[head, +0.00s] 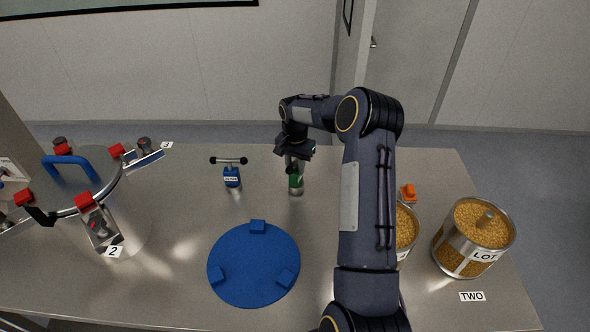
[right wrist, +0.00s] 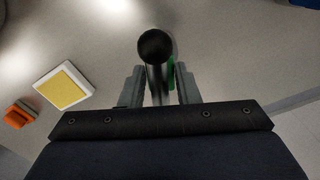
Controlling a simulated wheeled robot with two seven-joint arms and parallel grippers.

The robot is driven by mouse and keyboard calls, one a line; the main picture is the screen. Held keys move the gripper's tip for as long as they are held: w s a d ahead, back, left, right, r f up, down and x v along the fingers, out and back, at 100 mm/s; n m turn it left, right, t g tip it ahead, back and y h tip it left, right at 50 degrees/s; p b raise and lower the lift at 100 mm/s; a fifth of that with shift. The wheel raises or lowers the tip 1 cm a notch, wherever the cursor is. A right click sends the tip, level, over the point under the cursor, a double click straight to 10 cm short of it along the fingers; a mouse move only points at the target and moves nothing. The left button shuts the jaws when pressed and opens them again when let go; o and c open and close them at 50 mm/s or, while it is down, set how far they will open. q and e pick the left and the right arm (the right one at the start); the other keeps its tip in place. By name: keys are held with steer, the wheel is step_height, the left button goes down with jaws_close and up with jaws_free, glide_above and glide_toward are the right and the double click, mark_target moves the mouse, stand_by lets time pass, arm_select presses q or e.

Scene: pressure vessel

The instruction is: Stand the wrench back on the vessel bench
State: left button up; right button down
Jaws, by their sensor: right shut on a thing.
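My right gripper (head: 294,158) is shut on a tool with a green body (head: 296,183), which I take to be the wrench. The tool hangs upright below the fingers; I cannot tell whether its lower end touches the bench (head: 255,205). In the right wrist view the gripper (right wrist: 160,90) has a finger on each side of the tool's dark shaft, with a black round end (right wrist: 155,45) toward the camera and green showing behind. A similar blue tool with a black crossbar (head: 231,175) stands to its left. My left gripper is not in view.
A lidded metal vessel (head: 125,205) with red-knobbed clamps stands at left. A round blue plate with several blocks (head: 250,270) lies at front centre. Two grain-filled containers (head: 460,245) (head: 404,230) and an orange piece (head: 408,193) are at right. A yellow-topped square (right wrist: 65,88) shows in the wrist view.

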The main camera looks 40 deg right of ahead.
steer(key=shift+f, duration=0.1)
steer(key=shift+f, duration=0.1)
steer(key=shift+f, duration=0.15)
steer(key=c, duration=1.1)
jaws_free()
